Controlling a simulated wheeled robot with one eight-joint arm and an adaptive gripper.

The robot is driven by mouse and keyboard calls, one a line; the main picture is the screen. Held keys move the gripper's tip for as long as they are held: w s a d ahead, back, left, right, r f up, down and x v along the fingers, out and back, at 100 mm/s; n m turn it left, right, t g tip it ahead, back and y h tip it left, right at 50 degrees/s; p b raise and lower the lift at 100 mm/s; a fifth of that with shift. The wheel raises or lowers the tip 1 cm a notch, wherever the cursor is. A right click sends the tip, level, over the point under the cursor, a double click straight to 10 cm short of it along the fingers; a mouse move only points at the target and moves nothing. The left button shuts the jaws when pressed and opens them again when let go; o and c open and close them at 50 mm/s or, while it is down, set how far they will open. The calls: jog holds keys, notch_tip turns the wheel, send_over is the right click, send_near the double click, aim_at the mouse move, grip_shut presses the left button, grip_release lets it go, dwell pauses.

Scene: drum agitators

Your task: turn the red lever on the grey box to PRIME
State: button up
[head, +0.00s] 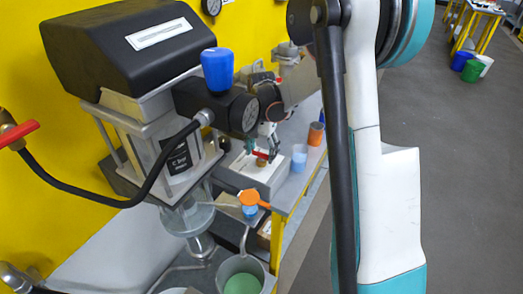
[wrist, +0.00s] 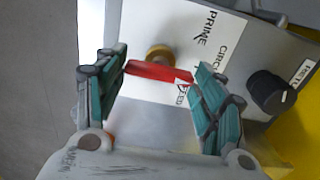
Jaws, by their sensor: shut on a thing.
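The red lever (wrist: 155,70) lies between the two teal-padded fingers of my gripper (wrist: 160,65) in the wrist view. The left fingertip is at one end of it and the right finger is at the other. A brass hub (wrist: 160,54) shows beside the lever's middle. The white label plate reads PRIME (wrist: 196,26), with a partly visible CIRC word and a partly hidden word by the lever's right end. In the head view the light grey box (head: 250,176) stands on the bench, with the red lever (head: 261,154) on top under my gripper (head: 268,142).
A black knob (wrist: 270,92) sits right of the label. In the head view a blue cup (head: 299,157) and an orange-brown cup (head: 316,133) stand right of the box. Open floor lies right.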

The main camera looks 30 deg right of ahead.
aim_at(261, 153)
jog(key=n, duration=0.4)
jog(key=shift+n, duration=0.3)
jog(key=n, duration=0.4)
jog(key=shift+p, duration=0.35)
dwell(0.4)
jog(key=o, duration=1.1)
jog(key=shift+c, duration=0.2)
notch_tip(261, 153, up, 12)
